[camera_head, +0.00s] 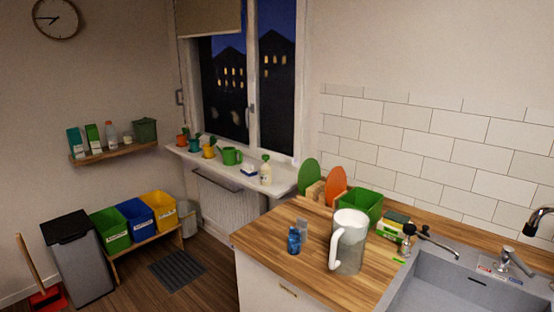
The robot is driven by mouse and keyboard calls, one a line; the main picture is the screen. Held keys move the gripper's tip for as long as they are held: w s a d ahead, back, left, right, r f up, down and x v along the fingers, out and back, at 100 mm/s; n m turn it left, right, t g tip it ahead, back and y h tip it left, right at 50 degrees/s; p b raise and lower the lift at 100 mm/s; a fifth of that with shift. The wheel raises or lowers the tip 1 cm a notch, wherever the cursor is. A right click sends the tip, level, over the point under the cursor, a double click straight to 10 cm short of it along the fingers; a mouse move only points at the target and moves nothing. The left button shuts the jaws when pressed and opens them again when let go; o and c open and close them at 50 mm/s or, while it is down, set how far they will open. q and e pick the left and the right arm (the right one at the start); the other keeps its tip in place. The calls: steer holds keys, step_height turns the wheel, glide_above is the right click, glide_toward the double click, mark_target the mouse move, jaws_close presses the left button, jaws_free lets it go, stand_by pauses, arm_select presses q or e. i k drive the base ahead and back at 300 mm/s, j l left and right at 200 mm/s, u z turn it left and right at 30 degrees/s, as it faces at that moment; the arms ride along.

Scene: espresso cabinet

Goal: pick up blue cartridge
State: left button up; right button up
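A small blue cylindrical item, which looks like the blue cartridge (294,240), stands upright on the wooden counter (270,237), near its left front corner. A greyish, see-through item (302,231) stands right behind it; I cannot tell whether they touch. A white pitcher (350,225) with a large handle stands to the right of the cartridge, with a gap between them. Neither of my grippers shows in the head view.
A green bin (361,206), an orange board (335,186) and a green board (308,177) stand at the counter's back. A sink (450,285) is at right. Coloured bins (134,220) stand on a low rack at left. The counter left of the cartridge is clear.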

mark_target(294, 238)
steer(key=z, duration=2.2)
steer(key=u, duration=1.95)
steer(key=i+z, duration=0.15)
steer(key=z, duration=0.3)
steer(key=i+j+z, duration=0.1)
steer(key=z, duration=0.35)
steer(key=i+j+z, duration=0.1)
steer(key=z, duration=0.4)
steer(key=i+j, duration=0.2)
steer(key=j, duration=0.15)
steer(key=i+j, duration=0.45)
steer(key=j, duration=0.3)
